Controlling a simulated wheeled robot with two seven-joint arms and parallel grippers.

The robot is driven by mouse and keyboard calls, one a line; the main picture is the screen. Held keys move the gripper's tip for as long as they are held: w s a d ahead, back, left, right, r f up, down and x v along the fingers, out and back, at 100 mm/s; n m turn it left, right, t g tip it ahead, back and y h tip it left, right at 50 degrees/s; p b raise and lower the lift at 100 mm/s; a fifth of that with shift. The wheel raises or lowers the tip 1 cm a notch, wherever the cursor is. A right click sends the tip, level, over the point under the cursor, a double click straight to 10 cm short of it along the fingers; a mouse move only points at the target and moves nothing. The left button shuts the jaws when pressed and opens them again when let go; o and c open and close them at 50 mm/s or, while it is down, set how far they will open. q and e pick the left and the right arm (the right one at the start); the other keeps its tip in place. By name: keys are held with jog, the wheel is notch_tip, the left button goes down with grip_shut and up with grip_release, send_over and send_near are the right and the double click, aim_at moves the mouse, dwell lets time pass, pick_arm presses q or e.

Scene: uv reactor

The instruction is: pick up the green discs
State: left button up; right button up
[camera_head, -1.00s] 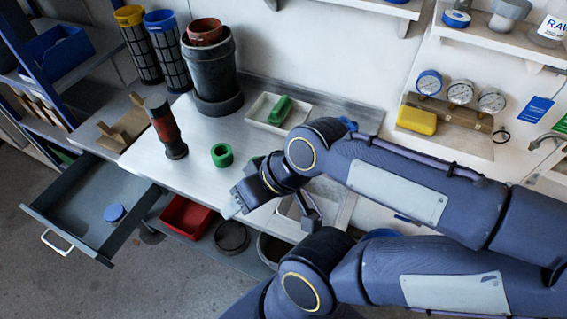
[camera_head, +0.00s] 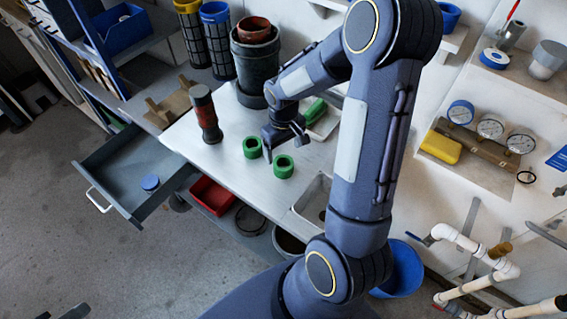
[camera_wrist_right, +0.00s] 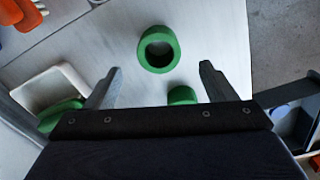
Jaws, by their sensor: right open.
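Two green discs, each a thick ring with a hole, lie on the metal bench. One disc (camera_head: 252,147) is left of my right gripper (camera_head: 284,150), and the other disc (camera_head: 283,166) is just below it in the head view. The right gripper is open and empty above the bench. In the right wrist view, one disc (camera_wrist_right: 158,48) shows whole beyond and between the spread fingers (camera_wrist_right: 160,68). The other disc (camera_wrist_right: 182,95) is partly hidden by the gripper body.
A dark red-banded cylinder (camera_head: 205,113) stands left of the discs. A white tray (camera_head: 323,126) with a green block lies behind the gripper, partly hidden by my arm. A grey open drawer (camera_head: 115,175) holds a blue disc (camera_head: 150,183). A sink basin (camera_head: 310,205) lies at the right.

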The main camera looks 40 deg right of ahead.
aim_at(283, 164)
notch_tip(283, 164, down, 8)
jog(key=shift+w+d+p, duration=0.1)
jog(key=shift+p, duration=0.5)
jog(key=shift+c, duration=0.3)
jog(key=c, duration=1)
